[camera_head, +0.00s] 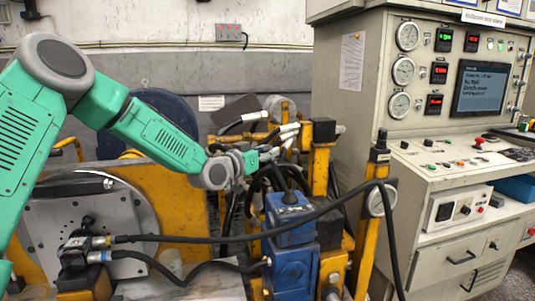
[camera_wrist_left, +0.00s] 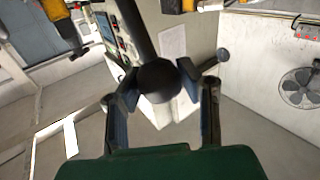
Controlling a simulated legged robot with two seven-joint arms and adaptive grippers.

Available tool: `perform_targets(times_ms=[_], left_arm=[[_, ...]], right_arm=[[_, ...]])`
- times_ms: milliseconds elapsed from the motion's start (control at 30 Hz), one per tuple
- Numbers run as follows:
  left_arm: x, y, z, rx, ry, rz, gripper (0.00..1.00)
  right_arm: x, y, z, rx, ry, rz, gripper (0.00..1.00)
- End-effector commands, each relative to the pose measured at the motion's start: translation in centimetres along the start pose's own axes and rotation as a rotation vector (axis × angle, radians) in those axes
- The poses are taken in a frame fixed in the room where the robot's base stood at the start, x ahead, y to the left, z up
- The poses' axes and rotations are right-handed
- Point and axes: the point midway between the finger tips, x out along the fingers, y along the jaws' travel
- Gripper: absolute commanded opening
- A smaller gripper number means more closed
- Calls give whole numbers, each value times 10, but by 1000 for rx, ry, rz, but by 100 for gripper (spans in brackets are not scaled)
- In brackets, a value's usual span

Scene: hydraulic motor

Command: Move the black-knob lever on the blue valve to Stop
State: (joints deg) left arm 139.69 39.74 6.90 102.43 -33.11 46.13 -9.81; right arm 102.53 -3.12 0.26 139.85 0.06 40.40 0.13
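The blue valve (camera_head: 292,235) stands upright in the lower middle of the head view, with a black fitting on its top. My left gripper (camera_head: 262,158) is just above and behind it, partly lost against the hoses. In the left wrist view a round black knob (camera_wrist_left: 160,84) on a dark lever rod (camera_wrist_left: 135,30) sits between the two fingers of my left gripper (camera_wrist_left: 158,80). The fingers are apart, one on each side of the knob and very close to it; firm contact cannot be made out. In the head view the knob is hard to make out. My right gripper is out of view.
A grey control console (camera_head: 420,130) with gauges and a screen stands at the right. A yellow post (camera_head: 370,235) and black hoses (camera_head: 220,238) crowd the area around the valve. White-handled levers (camera_head: 283,132) stand close behind my gripper.

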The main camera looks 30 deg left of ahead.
Motion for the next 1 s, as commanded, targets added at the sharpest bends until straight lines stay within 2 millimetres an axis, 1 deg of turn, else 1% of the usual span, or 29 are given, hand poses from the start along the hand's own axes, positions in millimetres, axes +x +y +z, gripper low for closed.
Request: perform_targets(times_ms=[33, 167, 267, 400, 500, 600, 767, 1000], left_arm=[[-1, 0, 4, 0, -9, 0, 0], [3, 2, 1, 17, -32, -2, 0], [12, 9, -6, 54, -80, -4, 0], [28, 22, -13, 124, -177, -8, 0], [41, 31, -15, 174, -246, -10, 0], [51, 37, -14, 215, -307, -14, 0], [59, 43, -10, 248, -361, -18, 0], [60, 43, -8, 251, -369, -19, 0]], right_arm=[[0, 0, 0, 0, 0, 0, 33], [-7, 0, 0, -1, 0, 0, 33], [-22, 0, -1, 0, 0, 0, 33], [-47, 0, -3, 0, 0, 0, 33], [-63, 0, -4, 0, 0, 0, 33], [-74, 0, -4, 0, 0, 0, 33], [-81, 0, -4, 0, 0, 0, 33], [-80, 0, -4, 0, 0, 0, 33]])
